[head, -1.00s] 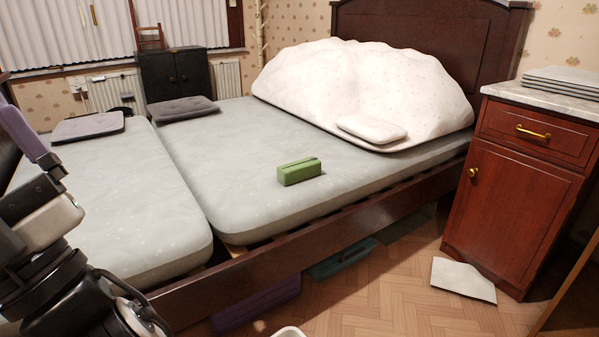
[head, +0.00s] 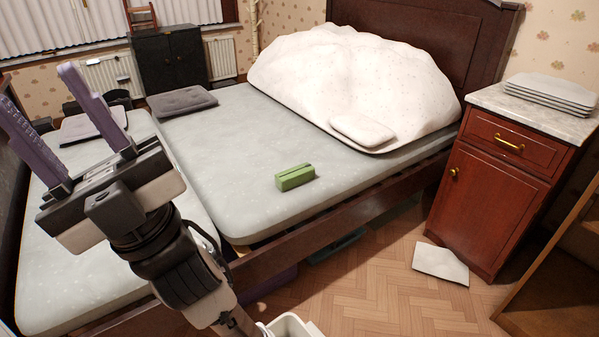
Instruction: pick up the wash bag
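A small green block-shaped bag (head: 295,177), which looks like the wash bag, lies on the grey mattress (head: 225,165) near its front edge. A dark line runs along its top. My gripper (head: 38,88) is at the left of the head view, above the left mattress. Its two purple fingers point up and left, away from the green bag. They stand apart with nothing between them. The gripper is well left of the bag and not touching it.
A bunched white cover (head: 350,80) and a small white cushion (head: 362,130) lie behind the bag. The dark wooden bed rail (head: 340,208) runs in front. A red-brown nightstand (head: 490,195) stands right. White paper (head: 440,262) lies on the floor.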

